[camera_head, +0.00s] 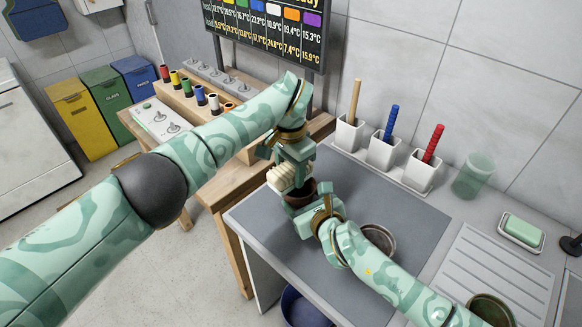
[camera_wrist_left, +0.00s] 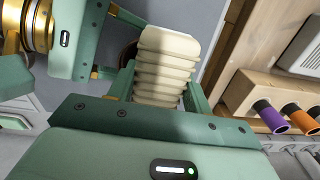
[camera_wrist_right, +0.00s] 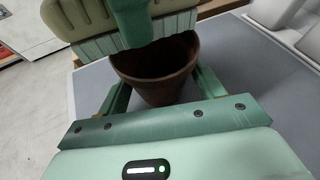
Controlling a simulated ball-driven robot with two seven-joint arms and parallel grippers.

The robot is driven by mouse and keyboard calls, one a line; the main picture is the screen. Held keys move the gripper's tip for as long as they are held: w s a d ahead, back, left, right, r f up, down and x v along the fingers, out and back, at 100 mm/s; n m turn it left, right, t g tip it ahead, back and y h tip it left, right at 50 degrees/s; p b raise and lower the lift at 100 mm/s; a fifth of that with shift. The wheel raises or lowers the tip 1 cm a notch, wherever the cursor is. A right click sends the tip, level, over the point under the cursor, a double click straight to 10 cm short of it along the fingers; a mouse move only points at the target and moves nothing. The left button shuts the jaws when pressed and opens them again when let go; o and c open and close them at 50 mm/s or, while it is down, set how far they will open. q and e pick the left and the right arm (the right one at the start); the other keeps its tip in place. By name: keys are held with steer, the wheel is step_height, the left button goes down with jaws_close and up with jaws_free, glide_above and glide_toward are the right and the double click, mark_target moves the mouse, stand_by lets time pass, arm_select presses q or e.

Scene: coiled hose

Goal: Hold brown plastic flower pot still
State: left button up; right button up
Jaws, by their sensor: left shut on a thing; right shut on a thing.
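The brown flower pot (camera_head: 300,198) is upright over the near left part of the grey mat; I cannot tell whether its base touches the mat. My right gripper (camera_head: 308,208) is shut on it, and in the right wrist view the pot (camera_wrist_right: 155,82) sits between the two fingers, open mouth up. My left gripper (camera_head: 290,170) is shut on a cream ribbed brush-like thing (camera_wrist_left: 165,65), just above the pot. This thing and the left gripper hide part of the rim in the right wrist view. I cannot tell whether they touch it.
The grey mat (camera_head: 375,200) is mostly clear. A round brown-rimmed dish (camera_head: 378,238) lies right of my right gripper. White holders with brown, blue and red sticks (camera_head: 383,152), a glass (camera_head: 473,176) and a soap dish (camera_head: 521,232) stand along the back. A wooden bench adjoins left.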

arm_select(q)
steer(key=shift+f, duration=0.4)
steer(key=shift+a, duration=0.1)
